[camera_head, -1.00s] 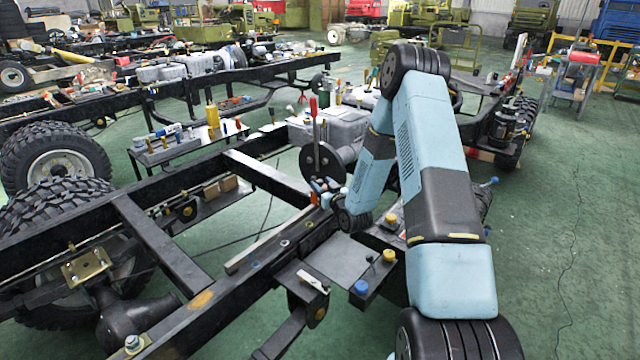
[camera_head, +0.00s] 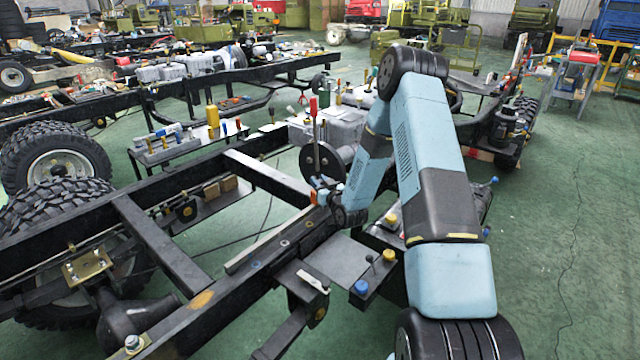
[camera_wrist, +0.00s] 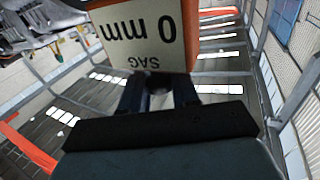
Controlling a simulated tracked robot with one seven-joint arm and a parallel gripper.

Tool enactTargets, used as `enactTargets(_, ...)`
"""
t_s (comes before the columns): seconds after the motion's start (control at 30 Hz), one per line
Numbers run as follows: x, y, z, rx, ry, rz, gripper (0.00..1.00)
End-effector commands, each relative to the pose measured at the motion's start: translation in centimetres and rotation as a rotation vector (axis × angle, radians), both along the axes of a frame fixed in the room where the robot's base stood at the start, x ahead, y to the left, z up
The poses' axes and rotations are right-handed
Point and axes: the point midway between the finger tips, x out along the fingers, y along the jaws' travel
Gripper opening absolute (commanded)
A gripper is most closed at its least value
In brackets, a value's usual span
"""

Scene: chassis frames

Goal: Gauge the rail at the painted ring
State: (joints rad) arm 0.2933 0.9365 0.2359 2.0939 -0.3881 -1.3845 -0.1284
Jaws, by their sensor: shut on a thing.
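My gripper (camera_wrist: 160,92) is shut on a block gauge (camera_wrist: 140,40) with orange sides and a cream face. The face reads "0 mm" and "SAG", upside down in the wrist view. In the head view my gripper (camera_head: 324,197) is low beside the near black chassis rail (camera_head: 240,283), mostly hidden by my wrist. I cannot tell whether the gauge touches the rail.
A bracket plate with a blue knob (camera_head: 361,287) and yellow knobs juts out right of the rail. A round dark disc (camera_head: 320,160) and a red-handled lever (camera_head: 314,106) stand just behind my gripper. A loose grey bar (camera_head: 262,247) lies along the rail. Green floor is open at right.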

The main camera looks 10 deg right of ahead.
Motion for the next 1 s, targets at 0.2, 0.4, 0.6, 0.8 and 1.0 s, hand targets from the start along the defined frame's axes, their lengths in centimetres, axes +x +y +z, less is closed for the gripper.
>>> enactTargets(0.2, 0.0, 0.0, 0.0, 0.0, 0.0, 0.0, 0.0)
enactTargets(0.4, 0.0, 0.0, 0.0, 0.0, 0.0, 0.0, 0.0)
enactTargets(0.6, -1.7, 2.5, -0.1, 0.003, 0.003, 0.005, 0.0)
enactTargets(0.8, -4.4, 6.3, 0.0, 0.002, 0.001, 0.005, 0.0)
enactTargets(1.0, -5.6, 7.7, 0.0, 0.001, 0.0, 0.001, 0.0)
